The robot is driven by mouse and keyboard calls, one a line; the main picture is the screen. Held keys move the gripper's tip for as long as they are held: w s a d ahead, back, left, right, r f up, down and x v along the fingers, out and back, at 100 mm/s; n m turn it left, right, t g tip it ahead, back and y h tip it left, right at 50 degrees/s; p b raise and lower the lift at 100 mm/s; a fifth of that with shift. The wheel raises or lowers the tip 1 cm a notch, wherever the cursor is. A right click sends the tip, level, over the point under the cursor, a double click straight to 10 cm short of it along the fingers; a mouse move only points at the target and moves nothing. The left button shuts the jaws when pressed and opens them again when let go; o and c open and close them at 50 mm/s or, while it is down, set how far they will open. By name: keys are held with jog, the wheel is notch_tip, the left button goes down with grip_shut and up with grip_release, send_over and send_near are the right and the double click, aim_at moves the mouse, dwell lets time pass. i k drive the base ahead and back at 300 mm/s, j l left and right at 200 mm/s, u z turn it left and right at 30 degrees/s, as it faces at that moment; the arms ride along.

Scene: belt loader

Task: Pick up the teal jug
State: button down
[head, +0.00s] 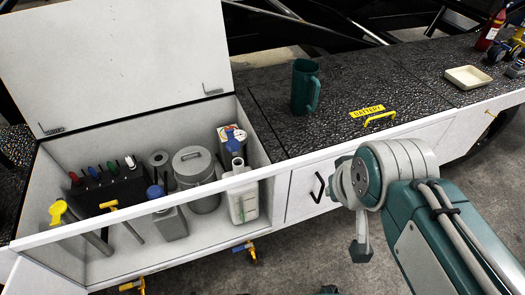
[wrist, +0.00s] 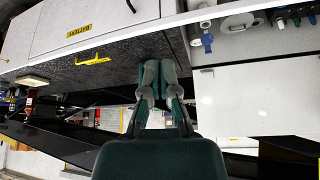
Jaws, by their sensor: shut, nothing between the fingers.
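The teal jug (head: 304,87) stands upright on the dark speckled deck (head: 350,85), just behind the yellow handle, in the head view. Its handle faces right. My gripper (wrist: 160,66) is in the middle of the wrist view, with its grey and teal fingers closed together and nothing held. The wrist view looks upside down. I cannot clearly separate the jug from the fingers there. In the head view my arm is at the lower right, in front of the white cabinet and apart from the jug; I cannot make out the fingers clearly there.
An open white bin (head: 118,262) at the left holds bottles, a grey canister (head: 194,170) and tools, with its lid (head: 115,60) raised. A yellow handle (head: 379,119) stands up from the deck. A cream tray (head: 467,77) and a red extinguisher (head: 490,32) are at the right.

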aim_at(305, 88)
jog(key=i+l, duration=0.25)
jog(key=l, duration=0.15)
jog(key=i+l, duration=0.3)
jog(key=l, duration=0.15)
jog(key=i+l, duration=0.25)
jog(key=l, duration=0.15)
jog(key=i+l, duration=0.3)
jog(key=l+u, duration=0.05)
jog(key=l, duration=0.05)
